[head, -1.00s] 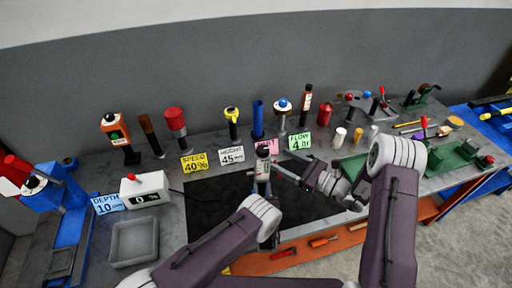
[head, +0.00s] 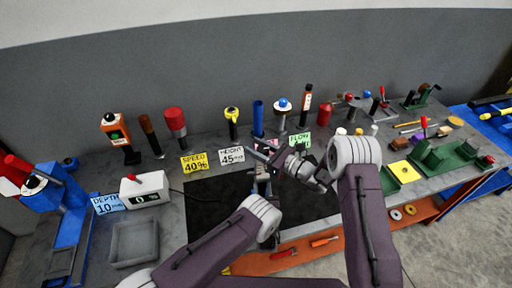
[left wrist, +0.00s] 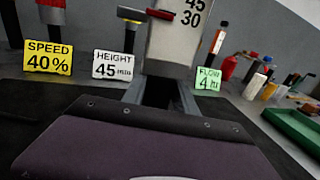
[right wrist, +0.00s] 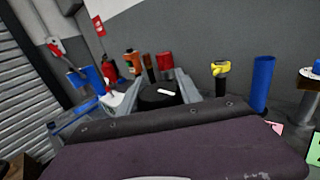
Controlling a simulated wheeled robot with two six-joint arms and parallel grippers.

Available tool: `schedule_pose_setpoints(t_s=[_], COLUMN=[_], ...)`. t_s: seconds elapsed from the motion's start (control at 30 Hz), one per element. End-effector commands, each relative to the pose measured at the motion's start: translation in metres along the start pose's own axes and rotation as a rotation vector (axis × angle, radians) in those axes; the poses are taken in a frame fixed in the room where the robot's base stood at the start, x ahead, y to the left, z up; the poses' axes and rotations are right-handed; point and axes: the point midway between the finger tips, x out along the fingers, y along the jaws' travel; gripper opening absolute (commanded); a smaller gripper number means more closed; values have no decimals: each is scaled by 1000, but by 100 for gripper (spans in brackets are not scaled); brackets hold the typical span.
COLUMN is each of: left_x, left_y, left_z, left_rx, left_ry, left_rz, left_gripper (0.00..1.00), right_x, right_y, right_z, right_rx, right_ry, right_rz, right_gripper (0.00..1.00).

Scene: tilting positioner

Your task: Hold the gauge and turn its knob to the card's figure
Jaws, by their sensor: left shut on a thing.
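My left gripper (left wrist: 163,95) is shut on the gauge (left wrist: 175,42), a pale upright body with the figures 45 and 30 and a red mark, in the left wrist view. It stands above the black mat in the head view. My right gripper (head: 262,151) is at the gauge's top, hiding most of it. In the right wrist view, the black knob (right wrist: 158,98) with a white mark lies between my right fingers; whether they press on it is unclear. Cards read SPEED 40% (head: 194,162), HEIGHT 45 mm (head: 231,156), FLOW 4 (head: 299,141) and DEPTH 10 (head: 107,204).
A white box with a red knob (head: 145,190) and a grey tray (head: 134,243) stand at the left. Upright tools, including a blue cylinder (head: 258,118), line the back. A pink card (right wrist: 273,127) is partly hidden. Green fixtures (head: 447,157) stand at the right. The black mat (head: 205,208) has free room.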

Motion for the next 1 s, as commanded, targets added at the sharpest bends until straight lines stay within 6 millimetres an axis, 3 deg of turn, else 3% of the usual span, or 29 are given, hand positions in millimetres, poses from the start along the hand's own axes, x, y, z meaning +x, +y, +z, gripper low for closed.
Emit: schedule_pose_setpoints(t_s=[0.03, 0.1, 0.13, 0.47, 1.0], left_x=[0, 0, 0, 0, 0], left_y=[0, 0, 0, 0, 0], left_z=[-1, -1, -1, -1, -1], left_rx=[1, 1, 1, 1, 2], left_ry=[3, 3, 3, 2, 2], left_rz=[0, 0, 0, 0, -1], left_gripper=[0, 0, 0, 0, 0], right_x=[0, 0, 0, 0, -2], right_y=[0, 0, 0, 1, 12], right_z=[0, 0, 0, 1, 1], right_rx=[0, 0, 0, 0, 0], right_ry=[0, 0, 0, -6, -7], right_rz=[0, 0, 0, 65, 468], right_gripper=[24, 5, 0, 1, 0])
